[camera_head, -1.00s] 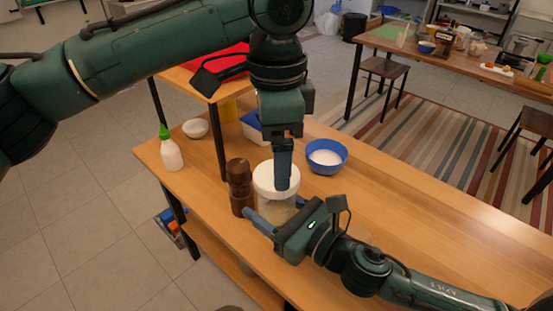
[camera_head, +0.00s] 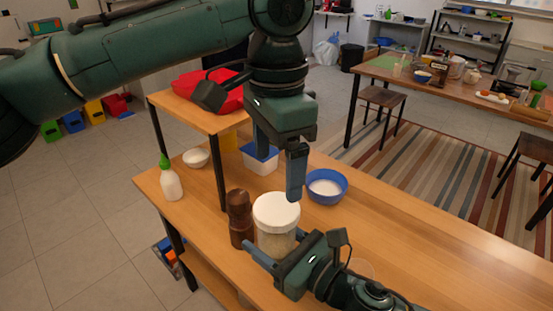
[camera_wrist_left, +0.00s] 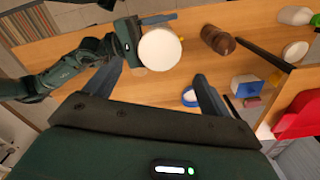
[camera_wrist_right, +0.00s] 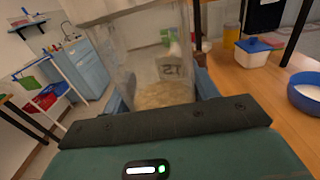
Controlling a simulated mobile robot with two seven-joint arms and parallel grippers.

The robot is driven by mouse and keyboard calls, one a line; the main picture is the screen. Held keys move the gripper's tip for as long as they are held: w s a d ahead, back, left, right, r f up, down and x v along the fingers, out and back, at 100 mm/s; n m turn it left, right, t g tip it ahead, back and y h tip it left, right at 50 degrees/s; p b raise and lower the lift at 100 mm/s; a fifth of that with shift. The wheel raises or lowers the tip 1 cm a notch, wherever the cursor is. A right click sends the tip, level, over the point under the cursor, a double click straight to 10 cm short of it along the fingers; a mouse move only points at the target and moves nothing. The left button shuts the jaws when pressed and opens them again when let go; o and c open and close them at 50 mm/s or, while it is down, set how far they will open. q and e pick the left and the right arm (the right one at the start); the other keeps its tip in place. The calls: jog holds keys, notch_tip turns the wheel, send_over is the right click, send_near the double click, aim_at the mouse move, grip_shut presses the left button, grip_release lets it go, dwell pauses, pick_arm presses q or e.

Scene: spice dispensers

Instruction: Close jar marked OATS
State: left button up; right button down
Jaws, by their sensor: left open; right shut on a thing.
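The clear jar (camera_head: 276,243) stands upright on the wooden table, with pale flakes inside. In the right wrist view the jar (camera_wrist_right: 150,75) shows the end of its lettering, "TS". A round white lid (camera_head: 277,211) sits level on its top; it also shows in the left wrist view (camera_wrist_left: 160,48). I cannot tell how tightly it is turned. My right gripper (camera_head: 278,248) is shut around the jar's body from the near side. My left gripper (camera_head: 278,170) is open and empty, above the lid and apart from it.
A brown pepper mill (camera_head: 239,218) stands close left of the jar. A blue bowl (camera_head: 326,187) of white stuff and a blue-lidded box (camera_head: 261,160) are behind. A raised shelf with a red tray (camera_head: 208,90) stands at the back left.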

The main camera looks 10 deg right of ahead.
aim_at(276, 206)
pick_arm(q)
jog(key=shift+f, duration=4)
jog(key=shift+c, duration=0.2)
jog(key=c, duration=1)
jog(key=o, duration=1.2)
notch_tip(276, 206, up, 12)
